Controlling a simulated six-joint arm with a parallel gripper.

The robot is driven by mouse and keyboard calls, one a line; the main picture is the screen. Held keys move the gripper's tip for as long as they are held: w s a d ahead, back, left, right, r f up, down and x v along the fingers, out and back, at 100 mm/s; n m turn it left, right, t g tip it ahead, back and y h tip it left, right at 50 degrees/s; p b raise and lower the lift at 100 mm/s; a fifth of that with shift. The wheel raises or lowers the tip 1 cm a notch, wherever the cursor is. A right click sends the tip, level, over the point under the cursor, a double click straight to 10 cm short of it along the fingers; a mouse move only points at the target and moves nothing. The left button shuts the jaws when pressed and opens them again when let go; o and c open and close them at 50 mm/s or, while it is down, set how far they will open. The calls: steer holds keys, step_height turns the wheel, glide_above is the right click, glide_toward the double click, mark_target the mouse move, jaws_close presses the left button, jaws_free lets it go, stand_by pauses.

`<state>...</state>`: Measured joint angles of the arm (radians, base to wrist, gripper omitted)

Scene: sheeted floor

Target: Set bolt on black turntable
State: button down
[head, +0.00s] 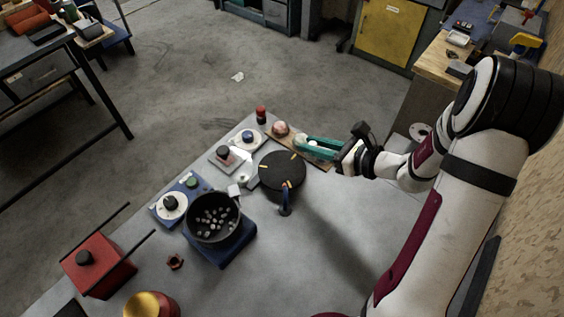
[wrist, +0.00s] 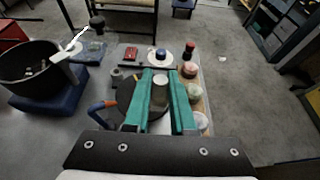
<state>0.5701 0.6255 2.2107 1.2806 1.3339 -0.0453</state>
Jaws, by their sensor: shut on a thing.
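My gripper (head: 309,148), with two green fingers, is shut on a short grey cylinder with a pale end, which I take to be the bolt (wrist: 160,94). In the head view only a pale bit of it shows between the fingers. The black turntable (head: 281,174) is a flat round disc with yellow marks on the grey sheet. My gripper is at the turntable's upper right side in the head view. In the wrist view the turntable (wrist: 123,100) is partly hidden behind the left finger, and the held piece appears above or beside its edge; the height gap is unclear.
A black pot (head: 200,236) with pale lumps sits to the left.

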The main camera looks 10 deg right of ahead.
steer(key=w+a+f, duration=0.1)
steer(key=a, duration=0.1)
steer(key=a+f, duration=0.1)
steer(key=a, duration=0.1)
steer(key=w+a+f, duration=0.1)
steer(key=a+f, duration=0.1)
steer(key=shift+w+a, duration=0.2)
steer(key=shift+w, duration=0.15)
steer(key=shift+w+a+f, duration=0.1)
steer(key=shift+a+f, duration=0.05)
steer(key=shift+f, duration=1)
steer(key=shift+w+a+f, duration=0.1)
steer(key=shift+f, duration=1)
steer(key=c, duration=0.8)
jaws_free()
steer(key=shift+f, duration=0.1)
steer(key=shift+o, duration=0.2)
